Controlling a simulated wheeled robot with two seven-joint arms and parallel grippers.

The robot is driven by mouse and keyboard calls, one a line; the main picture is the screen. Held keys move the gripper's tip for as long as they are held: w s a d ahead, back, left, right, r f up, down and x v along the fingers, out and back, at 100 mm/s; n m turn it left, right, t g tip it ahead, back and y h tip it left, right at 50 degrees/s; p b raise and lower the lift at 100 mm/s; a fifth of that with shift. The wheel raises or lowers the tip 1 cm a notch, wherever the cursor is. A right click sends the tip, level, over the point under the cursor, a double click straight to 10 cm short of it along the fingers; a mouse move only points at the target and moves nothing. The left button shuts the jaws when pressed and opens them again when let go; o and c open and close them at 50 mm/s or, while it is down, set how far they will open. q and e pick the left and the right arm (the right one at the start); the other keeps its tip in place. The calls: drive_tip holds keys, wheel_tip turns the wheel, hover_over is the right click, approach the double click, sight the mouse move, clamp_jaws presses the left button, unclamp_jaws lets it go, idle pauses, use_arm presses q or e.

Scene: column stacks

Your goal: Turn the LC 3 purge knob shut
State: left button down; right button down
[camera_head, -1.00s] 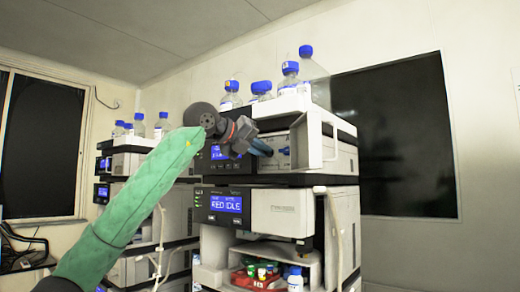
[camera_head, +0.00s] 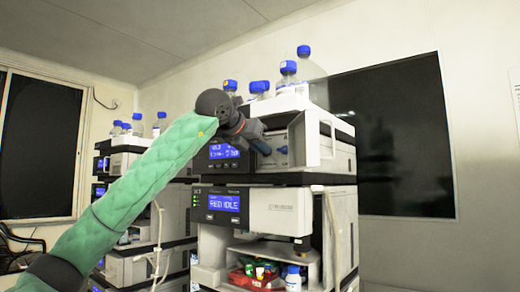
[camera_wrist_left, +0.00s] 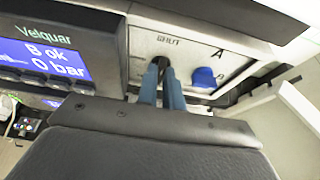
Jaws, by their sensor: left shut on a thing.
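The instrument panel (camera_head: 303,143) carries the purge knob (camera_wrist_left: 161,61), a dark knob below a small SHUT label in the left wrist view. My left gripper (camera_head: 265,149) reaches the panel from the left, pointing down and right. Its blue fingers, also in the left wrist view (camera_wrist_left: 164,74), are shut on the dark knob and hide much of it. The knob's exact angle is hard to tell. The blue LC display (camera_head: 224,151) beside it reads "B ok, 0 bar" in the left wrist view (camera_wrist_left: 46,60). My right gripper is out of view.
A blue knob (camera_wrist_left: 204,77) sits just right of the fingers, close by. Blue-capped bottles (camera_head: 288,72) stand on top of the stack. A lower module (camera_head: 276,210) reads "RED IDLE". An open bay below holds a red tray (camera_head: 247,280). Another stack (camera_head: 120,163) stands left behind my arm.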

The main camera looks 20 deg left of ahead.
use_arm(q)
drive_tip(key=shift+f, duration=0.2)
idle(0.3)
drive_tip(key=c, duration=1.5)
unclamp_jaws()
drive_tip(key=shift+c, duration=0.2)
drive_tip(key=shift+r, duration=0.1)
